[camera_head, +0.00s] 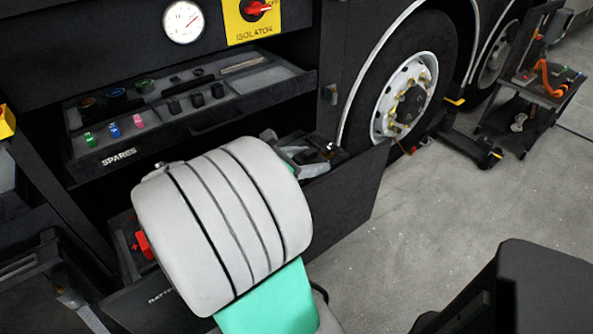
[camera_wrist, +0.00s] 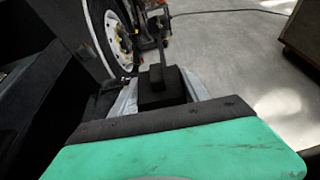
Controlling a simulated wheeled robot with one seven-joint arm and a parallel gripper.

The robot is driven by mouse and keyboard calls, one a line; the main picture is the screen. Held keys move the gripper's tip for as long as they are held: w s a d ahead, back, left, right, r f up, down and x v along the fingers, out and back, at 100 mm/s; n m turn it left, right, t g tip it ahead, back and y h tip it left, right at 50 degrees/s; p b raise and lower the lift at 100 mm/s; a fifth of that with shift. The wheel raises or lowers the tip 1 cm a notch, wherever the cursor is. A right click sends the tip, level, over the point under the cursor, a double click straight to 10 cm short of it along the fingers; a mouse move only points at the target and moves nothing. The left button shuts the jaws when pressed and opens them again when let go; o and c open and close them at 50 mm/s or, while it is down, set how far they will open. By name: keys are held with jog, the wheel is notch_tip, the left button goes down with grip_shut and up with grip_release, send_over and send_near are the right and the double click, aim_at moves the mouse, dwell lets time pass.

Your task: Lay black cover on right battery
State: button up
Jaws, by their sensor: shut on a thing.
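My gripper (camera_wrist: 162,84) points away from the camera in the wrist view, its two grey fingers closed on a black block, which looks like the black cover (camera_wrist: 164,97). In the head view my gripper (camera_head: 308,160) shows partly behind my large grey arm link, over the right end of the open lower drawer (camera_head: 350,205). Dark shapes there cannot be told apart clearly. A red piece with a plus mark (camera_head: 144,246) sits at the drawer's left. The right battery is not clearly visible; my arm hides most of the drawer's inside.
A spares tray (camera_head: 190,130) with several small caps lies above the drawer. A dial gauge (camera_head: 183,21) and a yellow isolator panel (camera_head: 252,20) are above it. A wheel (camera_head: 405,95) stands to the right, then a tool cart (camera_head: 530,105). The grey floor (camera_head: 440,200) is clear.

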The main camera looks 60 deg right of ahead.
jog(key=w+d+f+b, duration=0.1)
jog(key=w+d+f, duration=0.1)
jog(key=d+f, duration=0.1)
jog(key=w+d+f+b, duration=0.1)
jog(key=w+d+f, duration=0.2)
jog(key=w+d+f+b, duration=0.1)
jog(key=w+d+f, duration=0.1)
jog(key=d+f, duration=0.1)
jog(key=shift+w+d+f, duration=0.1)
jog(key=shift+w+d, duration=0.3)
jog(key=shift+d, duration=0.2)
jog(key=shift+w+d+f, duration=0.15)
jog(key=shift+f, duration=0.15)
notch_tip(320, 180, down, 3)
jog(key=shift+w+d+f+b, duration=0.1)
jog(key=shift+b, duration=0.75)
jog(key=o, duration=1.4)
jog(key=shift+c, duration=0.2)
